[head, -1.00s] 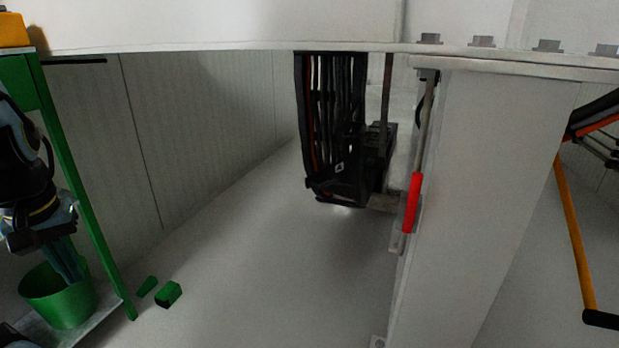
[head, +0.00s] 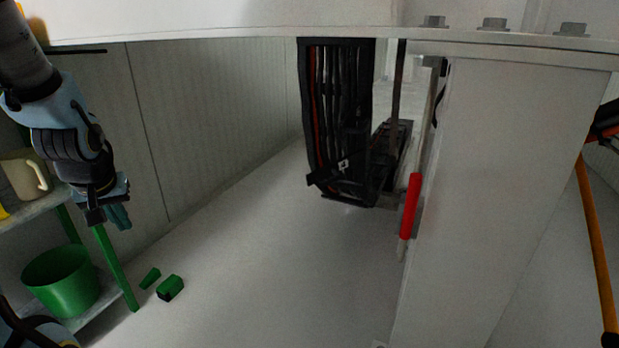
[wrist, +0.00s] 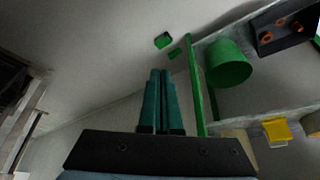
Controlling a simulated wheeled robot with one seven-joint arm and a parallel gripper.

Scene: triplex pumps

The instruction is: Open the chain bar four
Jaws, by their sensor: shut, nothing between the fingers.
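A black cable chain (head: 338,110) hangs below the white beam near the middle of the head view. A small white mark shows on the black bar (head: 341,165) at its lower end, too small to read surely. The bar lies across the cables. A red handle (head: 411,205) is on a thin rod at the white column's left edge. My gripper (head: 121,222) is at the left of the head view, well apart from the chain. Its teal fingers are together and empty in the wrist view (wrist: 161,76).
A white column (head: 500,200) stands right of the chain. A shelf rack with a green bucket (head: 62,280) and a beige mug (head: 24,176) is at the left. Two green blocks (head: 170,288) lie on the floor.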

